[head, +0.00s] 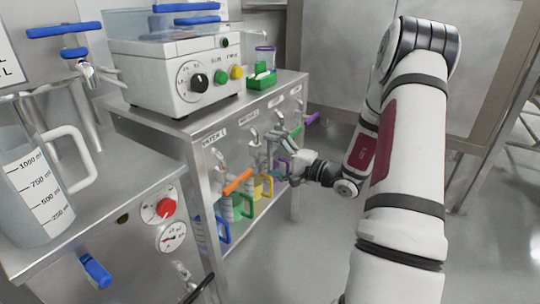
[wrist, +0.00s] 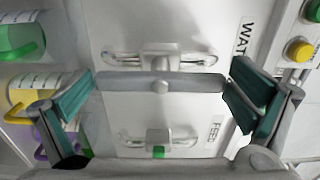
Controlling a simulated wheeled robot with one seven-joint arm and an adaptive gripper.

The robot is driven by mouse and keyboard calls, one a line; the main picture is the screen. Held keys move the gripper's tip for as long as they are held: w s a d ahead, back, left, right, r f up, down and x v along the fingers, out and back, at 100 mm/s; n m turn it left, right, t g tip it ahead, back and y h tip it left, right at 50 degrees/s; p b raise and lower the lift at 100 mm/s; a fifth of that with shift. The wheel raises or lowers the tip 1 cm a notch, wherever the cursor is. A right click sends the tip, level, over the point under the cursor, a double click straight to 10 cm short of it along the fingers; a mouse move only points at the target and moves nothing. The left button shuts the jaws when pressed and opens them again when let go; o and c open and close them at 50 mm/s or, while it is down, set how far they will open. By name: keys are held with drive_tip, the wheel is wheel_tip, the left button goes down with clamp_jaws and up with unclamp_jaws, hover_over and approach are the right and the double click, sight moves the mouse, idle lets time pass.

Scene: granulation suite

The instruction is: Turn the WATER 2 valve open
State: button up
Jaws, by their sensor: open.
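The WATER 2 valve has a grey bar handle (wrist: 120,82) that lies straight across the middle of the wrist view. In the head view the handle (head: 272,150) is small and partly hidden by my gripper. The WATER label (wrist: 243,38) shows only in part at the upper right of the wrist view. My gripper (wrist: 160,96) is open, with one teal finger beyond each end of the bar. The finger pads are close to the bar's ends; I cannot tell whether they touch. In the head view my gripper (head: 291,166) is at the panel front.
The FEED valve with a green handle (wrist: 158,152) is beside it. An orange handle (head: 238,181) and a purple handle (head: 312,118) flank these valves. Coloured-handled jugs, including a yellow one (head: 264,187), stand below. A white machine (head: 175,75) sits on top. Floor to the right is clear.

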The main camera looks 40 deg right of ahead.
drive_tip(key=v, duration=1.1)
drive_tip(key=shift+s, duration=0.4)
drive_tip(key=shift+r, duration=0.1)
